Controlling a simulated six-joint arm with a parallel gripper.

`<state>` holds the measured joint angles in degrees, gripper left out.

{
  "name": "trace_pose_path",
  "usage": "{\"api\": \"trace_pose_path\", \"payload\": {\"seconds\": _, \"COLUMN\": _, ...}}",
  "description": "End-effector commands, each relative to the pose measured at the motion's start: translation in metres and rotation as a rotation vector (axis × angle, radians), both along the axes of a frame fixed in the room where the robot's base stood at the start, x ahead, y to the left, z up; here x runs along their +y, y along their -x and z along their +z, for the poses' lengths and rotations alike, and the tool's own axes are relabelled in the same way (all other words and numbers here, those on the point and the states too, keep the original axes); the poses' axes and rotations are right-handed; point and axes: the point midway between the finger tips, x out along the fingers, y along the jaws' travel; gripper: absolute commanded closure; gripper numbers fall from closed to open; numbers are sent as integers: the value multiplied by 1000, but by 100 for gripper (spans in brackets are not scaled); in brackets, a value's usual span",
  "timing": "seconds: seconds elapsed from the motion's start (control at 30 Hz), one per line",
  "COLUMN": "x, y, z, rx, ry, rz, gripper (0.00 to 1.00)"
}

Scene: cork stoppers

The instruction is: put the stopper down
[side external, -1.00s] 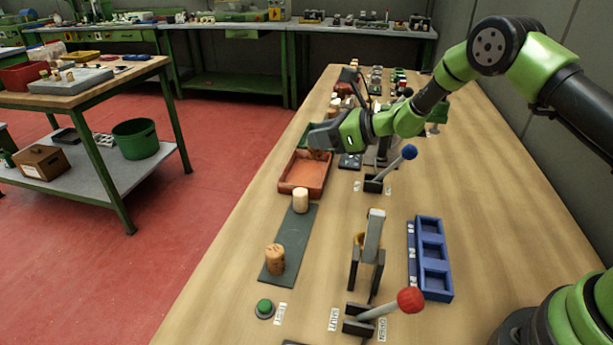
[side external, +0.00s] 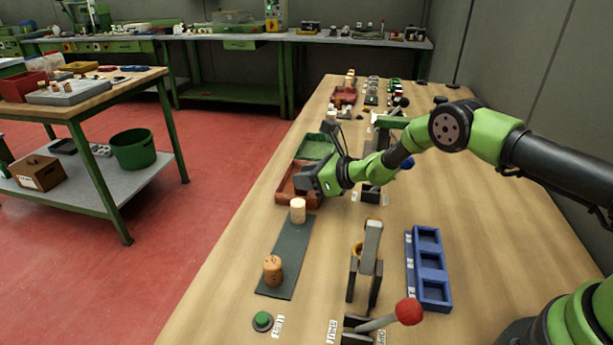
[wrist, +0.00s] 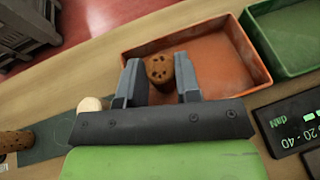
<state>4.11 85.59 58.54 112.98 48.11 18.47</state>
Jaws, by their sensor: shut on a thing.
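A brown cork stopper (wrist: 159,69) with dark pits sits between the two fingers of my gripper (wrist: 159,82) in the wrist view. My gripper is shut on it. Both are over the near part of the orange-brown tray (wrist: 243,50), and I cannot tell whether the stopper touches the tray floor. In the side external view my gripper (side external: 307,181) is low at the orange-brown tray (side external: 284,190) and hides part of it. The held stopper cannot be made out there.
A green tray (side external: 314,147) adjoins the orange one. A dark mat (side external: 290,240) carries a pale stopper (side external: 298,210) and a brown stopper (side external: 273,270). A blue three-compartment holder (side external: 430,290) and a red-knobbed lever (side external: 408,311) stand to the right.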

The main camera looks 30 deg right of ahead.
Motion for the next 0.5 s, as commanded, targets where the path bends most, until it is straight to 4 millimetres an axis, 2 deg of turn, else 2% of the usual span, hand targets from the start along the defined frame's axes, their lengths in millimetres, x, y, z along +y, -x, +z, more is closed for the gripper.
{"api": "trace_pose_path", "payload": {"seconds": 0.27, "x": 0, "y": 0, "z": -2, "rx": 0, "ry": 0, "rz": 0, "gripper": 94}}
{"api": "trace_pose_path", "payload": {"seconds": 0.3, "x": 0, "y": 0, "z": -2, "rx": 0, "ry": 0, "rz": 0, "gripper": 60}}
{"api": "trace_pose_path", "payload": {"seconds": 0.37, "x": 0, "y": 0, "z": -2, "rx": 0, "ry": 0, "rz": 0, "gripper": 46}}
{"api": "trace_pose_path", "payload": {"seconds": 0.5, "x": 0, "y": 0, "z": -2, "rx": 0, "ry": 0, "rz": 0, "gripper": 44}}
